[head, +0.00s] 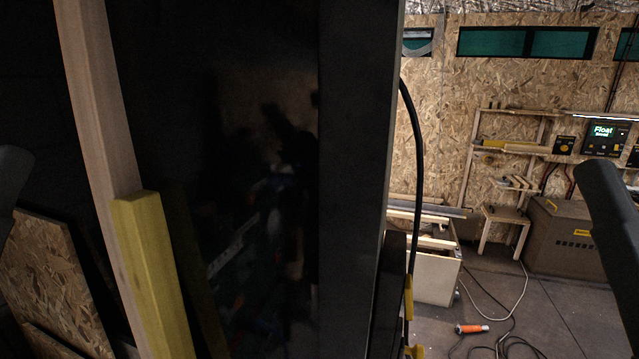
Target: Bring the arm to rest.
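Neither of my grippers shows in the head view. A dark, rounded arm link of mine (612,225) comes in at the right edge, with its gripper out of the picture. Another dark shape at the left edge looks like part of my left arm, but it is too dark to be sure. I cannot see whether either gripper holds anything.
A tall glossy black panel (245,130) fills the middle left, beside a wooden post (95,80) with a yellow block (150,270). A white box (433,278), a brown cabinet (570,240), cables and an orange-tipped tool (471,328) stand or lie on the floor.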

